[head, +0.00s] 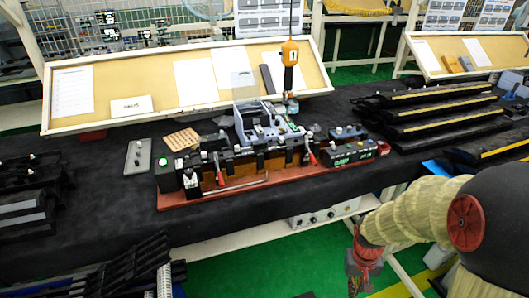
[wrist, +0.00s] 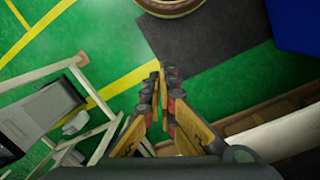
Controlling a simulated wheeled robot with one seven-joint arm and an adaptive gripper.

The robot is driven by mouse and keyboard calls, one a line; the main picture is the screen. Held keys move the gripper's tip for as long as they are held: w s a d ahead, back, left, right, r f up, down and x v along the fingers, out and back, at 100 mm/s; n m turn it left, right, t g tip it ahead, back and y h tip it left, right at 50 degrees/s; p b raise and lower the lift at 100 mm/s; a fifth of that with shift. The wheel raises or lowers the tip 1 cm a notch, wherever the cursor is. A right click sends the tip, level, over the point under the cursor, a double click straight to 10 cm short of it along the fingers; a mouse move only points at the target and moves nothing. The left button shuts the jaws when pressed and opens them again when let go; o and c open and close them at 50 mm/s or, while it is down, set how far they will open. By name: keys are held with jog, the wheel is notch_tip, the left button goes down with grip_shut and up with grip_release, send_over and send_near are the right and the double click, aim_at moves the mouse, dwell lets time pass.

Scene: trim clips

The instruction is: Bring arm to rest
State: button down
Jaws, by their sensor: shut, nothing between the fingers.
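My arm reaches in from the right of the head view, and my gripper (head: 362,285) hangs low in front of the table's front edge, over the green floor. In the wrist view my gripper (wrist: 160,75) has its two orange and dark fingers drawn together at the tips. It is shut and holds nothing. Below the fingertips lie the green floor and a dark mat (wrist: 205,45).
The black-covered table (head: 90,215) carries a clip fixture (head: 240,165) on a red base and black trim strips (head: 440,110) at right. A pale frame (wrist: 85,95) stands left in the wrist view. Open green floor (head: 270,265) lies before the table.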

jog(key=s+a+r+t, duration=0.2)
jog(key=s+r, duration=0.1)
jog(key=r, duration=0.6)
jog(key=s+a+r+n+t, duration=0.1)
jog(key=s+a+r+t, duration=0.1)
jog(key=r, duration=0.7)
jog(key=s+a+r+t, duration=0.2)
jog(key=s+a+r, duration=0.2)
jog(key=r, duration=0.5)
jog(key=shift+r+n+y, duration=0.2)
jog(key=shift+n+y, duration=0.1)
jog(key=shift+n, duration=0.1)
